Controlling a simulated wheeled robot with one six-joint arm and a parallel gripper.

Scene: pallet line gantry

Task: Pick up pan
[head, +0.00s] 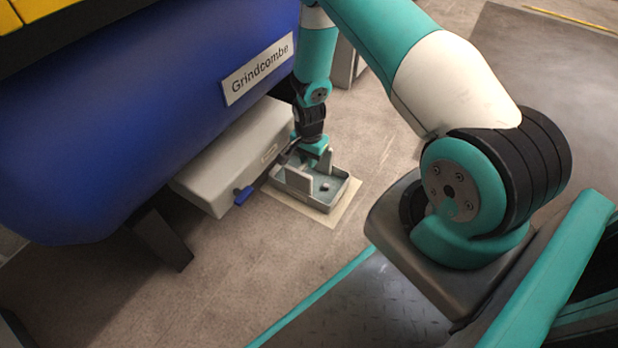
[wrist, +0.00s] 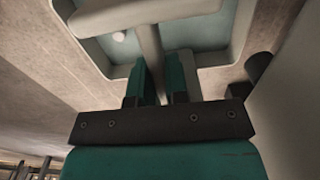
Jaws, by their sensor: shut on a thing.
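The pan (head: 337,196) is a shallow grey tray with a pale rim and raised upright parts in its middle. It lies over a cream pad on the floor, beside the grey box under the blue tank. A small white round thing (head: 325,186) is in it. My gripper (head: 314,157) points down at the pan from above. In the wrist view, the teal fingers of my gripper (wrist: 159,77) are shut on the pan's pale central bar, and part of the pan's floor (wrist: 203,36) shows beyond. I cannot tell whether the pan touches the pad.
A big blue tank (head: 130,110) with a "Grindcombe" sign (head: 260,68) overhangs on the left. The grey box (head: 225,165) and a dark bar with a blue end (head: 243,195) are close to the pan's left. Bare floor (head: 235,275) lies in front of the cream pad (head: 344,211).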

